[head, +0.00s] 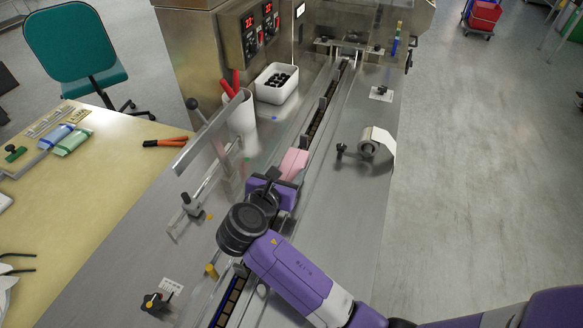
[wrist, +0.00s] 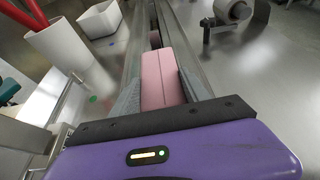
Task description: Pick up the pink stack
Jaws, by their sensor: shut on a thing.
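The pink stack (head: 293,164) lies in the infeed channel of the flow wrapper, just beyond my gripper in the head view. In the wrist view the pink stack (wrist: 160,78) sits between my two fingers, with a dark seam along its length. My gripper (wrist: 160,98) is shut on it, one finger on each side. In the head view my gripper (head: 281,178) is mostly hidden by my wrist. The near end of the stack is hidden by the gripper body. I cannot tell whether the stack is clear of the channel floor.
Metal rails (head: 313,125) run along both sides of the channel. A white cup (head: 241,113) with red-handled tools and a white bin (head: 277,83) of dark pieces stand to the left. A film roll (head: 368,149) is on the right. A clear guard plate (head: 207,140) stands close on the left.

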